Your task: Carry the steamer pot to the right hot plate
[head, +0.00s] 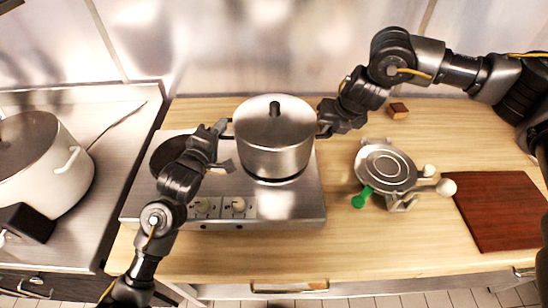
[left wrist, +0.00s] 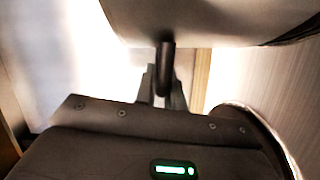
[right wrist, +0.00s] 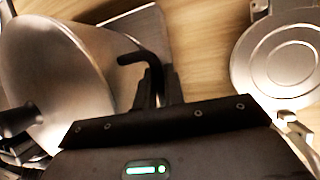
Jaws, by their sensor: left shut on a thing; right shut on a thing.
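The steamer pot (head: 272,155), steel with a lid and black knob, is upright over the right side of the two-plate cooker (head: 285,208). A dark strip of the right hot plate (head: 276,181) shows under its front edge; I cannot tell whether the pot touches it. The left hot plate (head: 165,157) is bare, partly hidden by my left arm. My left gripper (head: 226,127) is shut on the pot's left handle, seen in the left wrist view (left wrist: 166,65). My right gripper (head: 322,122) is shut on the right handle, seen in the right wrist view (right wrist: 138,58).
A large white pot (head: 45,175) stands on the left counter. A brown board (head: 500,210) lies at the right, and a small wooden block (head: 398,110) lies behind.

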